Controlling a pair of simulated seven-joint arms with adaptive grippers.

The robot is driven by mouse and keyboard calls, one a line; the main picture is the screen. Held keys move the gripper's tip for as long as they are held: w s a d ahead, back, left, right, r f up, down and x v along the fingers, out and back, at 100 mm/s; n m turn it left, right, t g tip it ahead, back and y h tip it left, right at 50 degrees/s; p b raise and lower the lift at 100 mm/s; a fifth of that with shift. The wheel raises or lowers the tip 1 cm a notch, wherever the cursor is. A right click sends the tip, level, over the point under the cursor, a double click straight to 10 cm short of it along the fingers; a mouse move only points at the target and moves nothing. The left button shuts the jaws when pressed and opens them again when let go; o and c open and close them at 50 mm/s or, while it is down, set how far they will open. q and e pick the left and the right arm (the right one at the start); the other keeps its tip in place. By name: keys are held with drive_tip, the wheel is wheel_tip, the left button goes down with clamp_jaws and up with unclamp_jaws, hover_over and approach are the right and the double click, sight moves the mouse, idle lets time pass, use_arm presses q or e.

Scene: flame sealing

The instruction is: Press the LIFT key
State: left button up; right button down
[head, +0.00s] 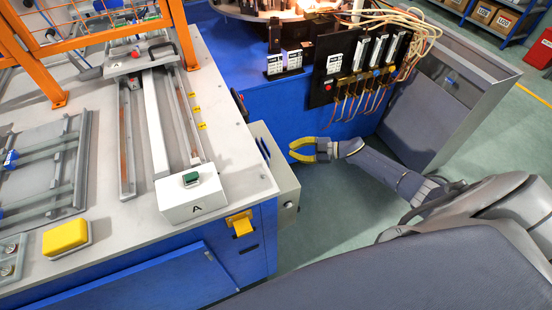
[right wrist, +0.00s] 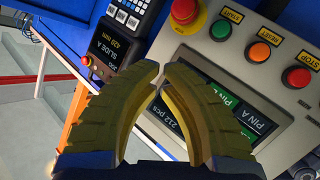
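I cannot make out a key marked LIFT in either view. In the right wrist view, a grey control panel (right wrist: 214,62) carries a screen (right wrist: 238,108) with PIN A lettering, and START, RESET and STOP buttons. A dark SLIDE A keypad unit (right wrist: 112,47) is at its upper left, its small keys too small to read. My right gripper (right wrist: 161,78) has its yellow fingertips together or nearly so, with nothing held between them. It also shows in the head view (head: 291,151), to the right of a grey box (head: 281,178) on the bench side. My left gripper is out of view.
A red emergency-stop knob (right wrist: 184,10) stands out on the panel in the right wrist view. In the head view, the white bench top (head: 225,150) is to the left and a blue machine (head: 325,130) with hoses is behind. Green floor (head: 335,205) is open below the gripper.

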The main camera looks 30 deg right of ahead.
drive_tip(key=shift+w+a, duration=0.1)
drive_tip(key=shift+a, duration=1.85)
drive_tip(key=shift+a, duration=0.75)
idle(1.0)
drive_tip(key=shift+d, duration=0.8)
drive_tip(key=shift+d, duration=2.45)
